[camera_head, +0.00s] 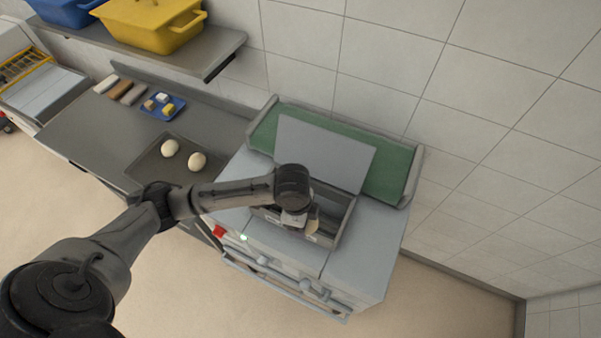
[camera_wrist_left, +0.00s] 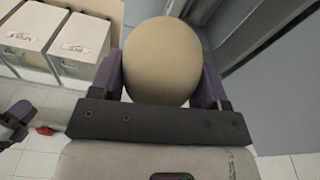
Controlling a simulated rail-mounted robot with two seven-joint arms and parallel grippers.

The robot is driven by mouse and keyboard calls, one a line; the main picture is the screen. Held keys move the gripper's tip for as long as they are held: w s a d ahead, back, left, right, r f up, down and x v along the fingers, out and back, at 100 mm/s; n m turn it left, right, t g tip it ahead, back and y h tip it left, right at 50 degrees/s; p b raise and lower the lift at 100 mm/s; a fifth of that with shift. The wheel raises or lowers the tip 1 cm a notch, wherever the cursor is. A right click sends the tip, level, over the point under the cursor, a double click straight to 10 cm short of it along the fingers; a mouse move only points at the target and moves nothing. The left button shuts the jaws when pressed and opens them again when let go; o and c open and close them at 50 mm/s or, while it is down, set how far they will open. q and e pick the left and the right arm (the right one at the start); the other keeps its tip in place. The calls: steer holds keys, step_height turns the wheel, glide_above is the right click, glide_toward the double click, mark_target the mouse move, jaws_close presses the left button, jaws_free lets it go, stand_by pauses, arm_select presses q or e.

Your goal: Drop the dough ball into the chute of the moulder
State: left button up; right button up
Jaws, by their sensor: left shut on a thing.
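My left gripper (camera_head: 300,218) is over the open chute (camera_head: 347,222) of the grey moulder (camera_head: 365,255). In the left wrist view the left gripper (camera_wrist_left: 160,75) is shut on a pale, round dough ball (camera_wrist_left: 162,55), with a purple finger on each side. In the head view my arm hides much of the chute and most of the held ball. I cannot tell how far down in the chute the ball is. A dark part with purple at the left edge of the left wrist view looks like my right gripper (camera_wrist_left: 14,122); its jaws are unclear.
Two dough balls (camera_head: 170,148) lie on a dark tray (camera_head: 145,176) on the counter (camera_head: 85,130). A blue tray (camera_head: 175,114) holds small blocks. A grey plate (camera_head: 320,150) and green belt (camera_head: 390,175) are behind the chute. A shelf with a yellow tub (camera_head: 150,27) overhangs the counter.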

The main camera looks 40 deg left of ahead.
arm_select(q)
steer(key=w+a+r+m+g+y+p, duration=0.1)
steer(key=w+a+m, duration=0.35)
steer(key=m, duration=0.65)
steer(key=w+a+m+g+p, duration=0.1)
steer(key=w+a+m, duration=0.35)
steer(key=m, duration=0.65)
step_height(320, 180, down, 6)
steer(key=b, duration=0.4)
steer(key=shift+b, duration=0.4)
steer(key=shift+d, duration=0.1)
steer(key=o, duration=1.1)
steer(key=shift+r, duration=0.1)
steer(key=shift+w+r+b, duration=0.3)
steer(key=shift+r+b, duration=0.2)
steer(key=shift+r, duration=1.75)
steer(key=shift+w+r+b, duration=0.25)
steer(key=shift+r+b, duration=0.25)
steer(key=shift+r, duration=1.8)
steer(key=shift+w+r+b, duration=0.3)
steer(key=shift+r+b, duration=0.2)
steer(key=shift+r, duration=1.75)
